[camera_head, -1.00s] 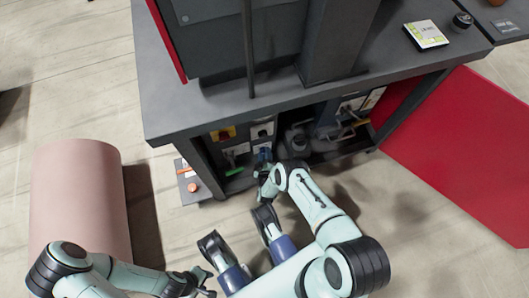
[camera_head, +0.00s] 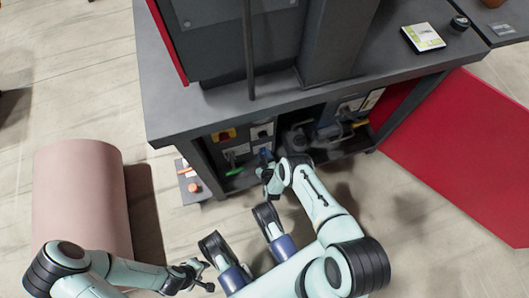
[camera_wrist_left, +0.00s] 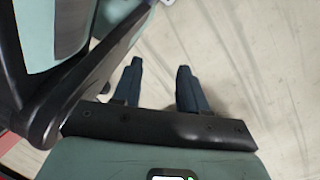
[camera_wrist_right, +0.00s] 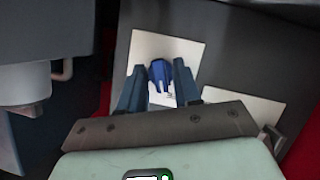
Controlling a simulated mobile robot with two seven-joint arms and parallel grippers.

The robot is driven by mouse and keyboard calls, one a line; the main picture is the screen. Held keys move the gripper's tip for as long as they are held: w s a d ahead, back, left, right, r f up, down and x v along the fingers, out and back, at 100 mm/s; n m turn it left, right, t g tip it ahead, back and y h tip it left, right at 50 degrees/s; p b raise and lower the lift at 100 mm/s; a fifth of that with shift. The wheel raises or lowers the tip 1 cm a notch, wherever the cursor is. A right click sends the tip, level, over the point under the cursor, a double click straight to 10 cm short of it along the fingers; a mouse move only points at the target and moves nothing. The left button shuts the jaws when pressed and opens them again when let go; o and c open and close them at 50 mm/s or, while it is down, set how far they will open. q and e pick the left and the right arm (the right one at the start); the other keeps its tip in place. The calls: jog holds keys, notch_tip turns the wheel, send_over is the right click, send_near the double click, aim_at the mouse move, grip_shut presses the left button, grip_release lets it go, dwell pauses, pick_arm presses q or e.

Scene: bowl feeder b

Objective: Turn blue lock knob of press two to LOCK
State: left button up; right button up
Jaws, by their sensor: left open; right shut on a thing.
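The blue lock knob (camera_wrist_right: 160,72) sits on a white plate (camera_wrist_right: 166,50) on a dark panel in the right wrist view. It also shows small in the head view (camera_head: 264,154), under the bench. My right gripper (camera_wrist_right: 158,88) is shut on the knob, one finger on each side, and partly hides its base and the markings below. It also shows in the head view (camera_head: 267,174), in front of the under-bench units. My left gripper (camera_head: 208,277) is open and empty over the floor. Its two fingers also stand apart in the left wrist view (camera_wrist_left: 160,80). The LOCK marking is not readable.
The dark bench (camera_head: 385,78) overhangs the units. A yellow switch box (camera_head: 225,135), a green handle (camera_head: 234,171) and a low plate with an orange knob (camera_head: 194,186) lie left of the knob. A pink cylinder (camera_head: 78,205) stands left; a red panel (camera_head: 455,150) stands right.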

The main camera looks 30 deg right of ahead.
jog(key=shift+d+m+y, duration=0.15)
jog(key=shift+m+y, duration=0.35)
jog(key=shift+m, duration=0.2)
jog(key=shift+m+y, duration=0.6)
jog(key=shift+m, duration=0.3)
jog(key=m+y, duration=0.1)
jog(key=m+t+y+b, duration=0.1)
jog(key=m, duration=0.1)
jog(key=shift+d+m+y, duration=0.15)
jog(key=shift+m+y, duration=0.15)
jog(key=shift+f+m+t+b, duration=0.1)
jog(key=shift+m+t+b, duration=0.25)
jog(key=shift+m, duration=0.15)
pick_arm(q)
jog(key=shift+s+a+f+g, duration=0.1)
jog(key=shift+s+f+g, duration=0.25)
jog(key=shift+s, duration=0.45)
jog(key=shift+s+a+f+g, duration=0.1)
jog(key=shift+s+f+g, duration=0.25)
jog(key=shift+s, duration=0.45)
pick_arm(e)
jog(key=shift+m+y, duration=0.5)
jog(key=shift+m, duration=0.1)
jog(key=o, duration=0.7)
